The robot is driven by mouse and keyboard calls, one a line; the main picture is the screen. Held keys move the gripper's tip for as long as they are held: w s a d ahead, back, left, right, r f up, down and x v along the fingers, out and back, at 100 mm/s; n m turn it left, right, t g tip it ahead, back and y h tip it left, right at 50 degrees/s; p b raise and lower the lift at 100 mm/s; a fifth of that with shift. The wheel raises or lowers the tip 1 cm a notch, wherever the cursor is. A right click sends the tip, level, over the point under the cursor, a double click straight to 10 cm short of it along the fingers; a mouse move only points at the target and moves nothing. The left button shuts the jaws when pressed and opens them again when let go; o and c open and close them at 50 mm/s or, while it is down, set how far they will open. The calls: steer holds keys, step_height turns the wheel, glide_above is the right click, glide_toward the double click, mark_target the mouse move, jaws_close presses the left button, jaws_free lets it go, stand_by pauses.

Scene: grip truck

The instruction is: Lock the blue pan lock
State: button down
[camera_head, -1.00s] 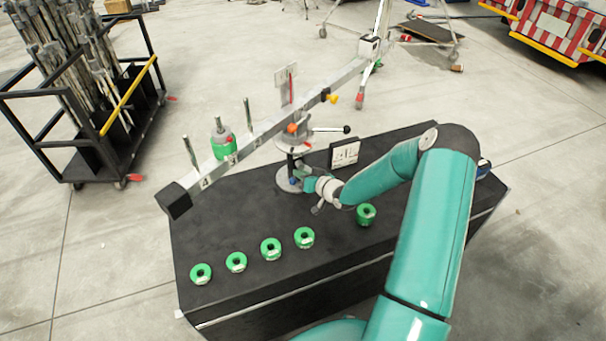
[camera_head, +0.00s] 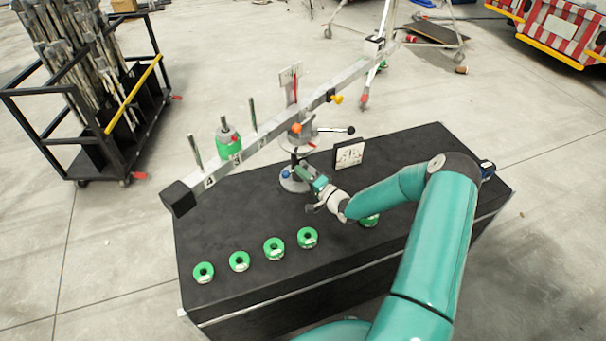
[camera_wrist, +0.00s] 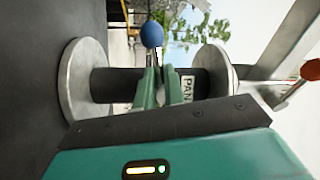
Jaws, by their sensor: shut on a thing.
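The blue pan lock (camera_wrist: 151,34) is a round blue knob on a thin stem, in front of the dark column of the stand. My gripper (camera_wrist: 152,80) is shut on its stem, with the knob sticking out past the fingertips. In the head view my gripper (camera_head: 304,173) is at the lower column, just above the round grey base (camera_head: 291,185). A white PAN label (camera_wrist: 187,88) is on the column beside the fingers.
A long grey beam (camera_head: 270,138) with a black end block (camera_head: 178,198) extends above the black case (camera_head: 250,290). Green ring weights (camera_head: 274,249) lie along the case front. An orange knob (camera_wrist: 311,70) is at the wrist view's right. A cart of poles (camera_head: 90,110) stands left.

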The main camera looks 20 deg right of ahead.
steer(key=shift+d+r+m+t, duration=0.15)
steer(key=shift+m+t, duration=0.1)
steer(key=shift+m, duration=0.4)
steer(key=shift+a+r+m+t, duration=0.1)
steer(key=shift+m+t, duration=0.15)
steer(key=shift+m, duration=0.4)
steer(key=c, duration=1.5)
jaws_free()
steer(key=shift+s, duration=0.1)
steer(key=v, duration=1.3)
steer(key=shift+s+f, duration=0.2)
steer(key=shift+s, duration=0.1)
